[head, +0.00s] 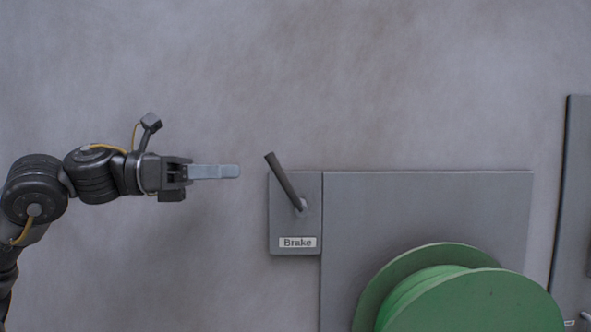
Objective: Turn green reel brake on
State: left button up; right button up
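The brake lever (285,181) is a dark grey rod on a small grey plate (281,222). It tilts up and to the left from its pivot. A white label (298,242) reading "Brake" sits below it. The green reel (455,303) is at the lower right, partly cut off by the bottom edge. My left gripper (238,171) points right, to the left of the lever and apart from it, at about its upper half's height. Its fingers show edge-on as one grey strip, so I cannot tell whether it is open. My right gripper is not in view.
A large grey panel (426,209) stands behind the reel and adjoins the brake plate. A dark upright frame (570,190) is at the right edge. The space above the lever and around my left gripper is clear before the plain grey background.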

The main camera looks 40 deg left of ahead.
aim_at(280, 169)
pick_arm(q)
jog(key=p+x, duration=0.4)
jog(key=x, duration=0.5)
jog(key=shift+w+d+r, duration=0.1)
jog(key=shift+w, duration=0.2)
jog(key=shift+w+d+p, duration=0.4)
jog(key=shift+w+p, duration=0.05)
jog(key=shift+c, duration=0.2)
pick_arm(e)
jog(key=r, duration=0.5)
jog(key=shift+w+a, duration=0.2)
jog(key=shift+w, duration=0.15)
pick_arm(q)
grip_shut()
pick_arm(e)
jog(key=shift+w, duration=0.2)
